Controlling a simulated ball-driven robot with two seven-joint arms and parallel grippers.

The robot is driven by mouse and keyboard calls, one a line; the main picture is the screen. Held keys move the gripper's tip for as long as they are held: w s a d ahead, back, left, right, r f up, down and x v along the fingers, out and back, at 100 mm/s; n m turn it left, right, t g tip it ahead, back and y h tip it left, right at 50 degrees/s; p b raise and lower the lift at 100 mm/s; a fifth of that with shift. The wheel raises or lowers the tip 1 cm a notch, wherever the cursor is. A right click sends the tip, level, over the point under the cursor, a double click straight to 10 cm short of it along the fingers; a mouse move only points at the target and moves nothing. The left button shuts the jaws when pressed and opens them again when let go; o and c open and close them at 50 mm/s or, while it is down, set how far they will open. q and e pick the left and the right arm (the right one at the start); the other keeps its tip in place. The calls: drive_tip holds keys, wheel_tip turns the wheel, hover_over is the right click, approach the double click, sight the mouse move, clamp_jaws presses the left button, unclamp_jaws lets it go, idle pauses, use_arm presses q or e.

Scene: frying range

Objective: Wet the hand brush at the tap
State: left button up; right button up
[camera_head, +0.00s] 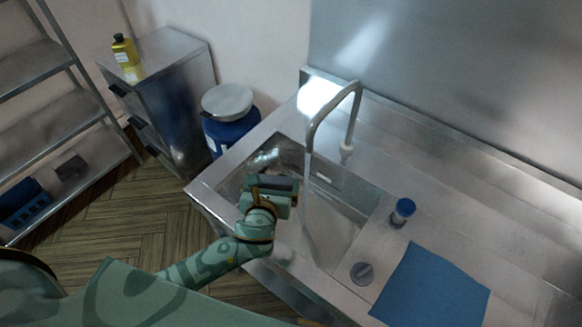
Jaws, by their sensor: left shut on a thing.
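The tap (357,105) is a tall pale arched spout behind the metal sink (345,223). A thin pale stream, looking like running water, drops from its mouth into the basin. My left gripper (272,187) is over the left part of the sink, a little left of the stream. It is shut on a dark grey bar-like thing, which appears to be the hand brush (279,182). The gripper hides much of it, and its bristles cannot be made out. The brush appears apart from the stream. My right gripper is not in view.
A blue drum (231,133) is left of the counter. A drawer cabinet (172,90) bears a yellow bottle (127,57). Shelves (60,120) stand far left.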

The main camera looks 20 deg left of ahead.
use_arm(q)
drive_tip(key=s+a+r+p, duration=0.1)
drive_tip(key=s+r+p, duration=0.3)
drive_tip(key=s+p, duration=0.1)
drive_tip(key=shift+a+p, duration=0.2)
drive_tip(key=shift+p, duration=0.4)
drive_tip(key=shift+a, duration=0.1)
